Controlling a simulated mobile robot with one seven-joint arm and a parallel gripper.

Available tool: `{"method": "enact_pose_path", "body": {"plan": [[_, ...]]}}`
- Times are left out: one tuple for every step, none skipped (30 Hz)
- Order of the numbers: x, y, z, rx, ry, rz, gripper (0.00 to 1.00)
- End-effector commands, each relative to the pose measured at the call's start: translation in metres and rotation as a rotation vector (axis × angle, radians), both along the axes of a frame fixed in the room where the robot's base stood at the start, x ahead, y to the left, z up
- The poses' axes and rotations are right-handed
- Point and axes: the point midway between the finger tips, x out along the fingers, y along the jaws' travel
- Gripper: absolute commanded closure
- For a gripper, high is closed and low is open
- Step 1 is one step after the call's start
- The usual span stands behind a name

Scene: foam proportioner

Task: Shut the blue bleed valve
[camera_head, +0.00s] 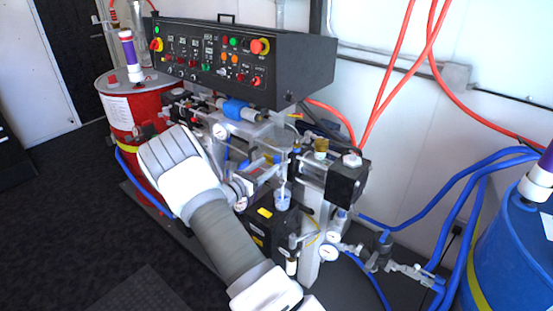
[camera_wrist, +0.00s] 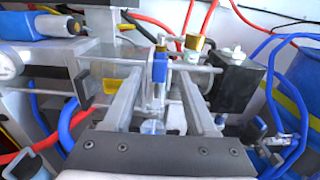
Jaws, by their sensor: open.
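The blue bleed valve, seen as a small upright blue handle (camera_wrist: 160,67) on a metal fitting, is near the middle of the wrist view. It lines up between the fingertips of my gripper (camera_wrist: 162,82). My gripper is open, with a finger on each side of the handle in the picture. Whether the handle is really between the fingers or beyond them I cannot tell. In the head view my gripper (camera_head: 262,180) reaches into the machine's middle from the left front, and I cannot clearly make out the handle there.
A black control panel (camera_head: 240,58) overhangs the pipework. A clear cup with blue liquid (camera_head: 283,201) stands below my gripper. A black block with a brass fitting (camera_head: 321,146) is close on the right. A red drum (camera_head: 135,110) and a blue drum (camera_head: 515,245) flank the machine.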

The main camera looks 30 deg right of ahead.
Motion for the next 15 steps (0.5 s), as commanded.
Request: {"method": "enact_pose_path", "body": {"plan": [[0.003, -0.011, 0.000, 0.001, -0.002, -0.003, 0.43], [0.005, -0.017, 0.000, 0.000, -0.001, -0.003, 0.43], [0.007, -0.024, 0.000, 0.000, -0.001, -0.003, 0.43], [0.009, -0.028, 0.000, -0.001, -0.001, -0.002, 0.43], [0.010, -0.032, 0.000, 0.000, 0.000, -0.002, 0.43], [0.012, -0.037, 0.000, 0.000, -0.001, -0.002, 0.43], [0.014, -0.040, 0.000, 0.001, -0.001, -0.002, 0.43], [0.015, -0.043, 0.000, 0.001, 0.000, -0.001, 0.43], [0.016, -0.046, 0.000, 0.001, 0.000, -0.001, 0.43], [0.017, -0.048, 0.000, 0.000, 0.000, -0.001, 0.43], [0.017, -0.049, 0.000, 0.000, 0.000, 0.000, 0.43], [0.018, -0.051, 0.000, 0.000, 0.000, 0.000, 0.43], [0.018, -0.052, 0.000, 0.000, 0.000, 0.000, 0.43], [0.019, -0.052, 0.000, 0.000, 0.000, 0.001, 0.43], [0.019, -0.052, 0.000, 0.000, 0.000, 0.001, 0.43]]}}
